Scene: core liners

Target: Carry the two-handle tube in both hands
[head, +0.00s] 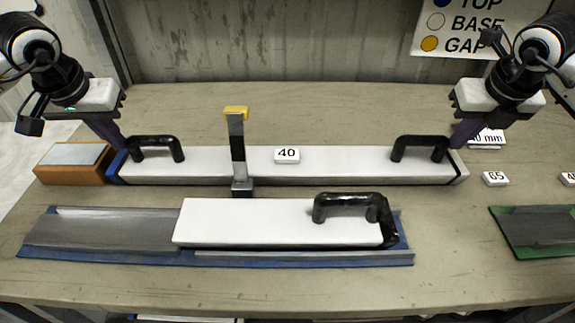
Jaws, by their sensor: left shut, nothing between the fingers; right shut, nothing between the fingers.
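The two-handle tube (340,160) is a long white tube lying across the table, with a black handle near each end and a blue left end. A label reading 40 shows at its middle. My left gripper (115,140) is shut and empty at the tube's left end, beside the left handle (155,142). My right gripper (462,138) is shut and empty at the tube's right end, beside the right handle (420,142). Both fingertips are close to the tube's ends; I cannot tell whether they touch.
A shorter white tube with one handle (260,222) lies in a blue-edged tray (100,250) in front. An orange block (75,175) is at left, a green-edged tray (510,238) at right.

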